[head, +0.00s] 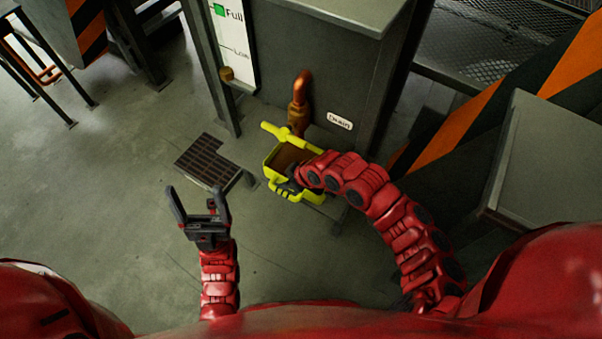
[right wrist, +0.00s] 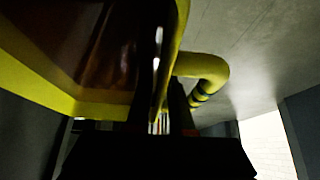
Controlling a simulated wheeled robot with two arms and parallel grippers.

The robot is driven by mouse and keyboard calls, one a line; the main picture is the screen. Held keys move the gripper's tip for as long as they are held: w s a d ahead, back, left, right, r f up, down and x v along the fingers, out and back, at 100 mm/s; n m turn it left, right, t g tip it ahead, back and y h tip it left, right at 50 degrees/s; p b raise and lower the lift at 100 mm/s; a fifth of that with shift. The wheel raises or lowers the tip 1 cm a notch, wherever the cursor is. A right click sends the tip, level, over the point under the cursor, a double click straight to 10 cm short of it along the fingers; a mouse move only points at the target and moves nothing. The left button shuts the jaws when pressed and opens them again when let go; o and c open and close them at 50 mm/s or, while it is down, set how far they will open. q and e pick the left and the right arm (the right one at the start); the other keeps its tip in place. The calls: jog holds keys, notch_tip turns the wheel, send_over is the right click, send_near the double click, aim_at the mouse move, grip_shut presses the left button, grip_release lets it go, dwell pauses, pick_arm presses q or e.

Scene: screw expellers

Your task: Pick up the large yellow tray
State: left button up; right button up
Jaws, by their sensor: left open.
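The large yellow tray (head: 269,157) sits below the copper drain pipe, in front of the grey machine. It has yellow handles and brown contents. My right gripper (head: 287,188) is at the tray's near side, by a handle, partly hidden by my own arm. In the right wrist view a curved yellow handle (right wrist: 207,66) runs down to the dark fingers, and the tray wall (right wrist: 35,88) fills the left. The dark picture does not show whether the fingers are closed on the handle. My left gripper (head: 197,200) is open and empty, left of the tray and over the floor.
A dark floor grate (head: 208,158) lies left of the tray. The grey machine (head: 335,70) with the copper pipe (head: 299,92) stands behind it. A grey cabinet (head: 550,155) and orange-black striped panels (head: 460,125) are at right.

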grip_shut()
dwell(1.4)
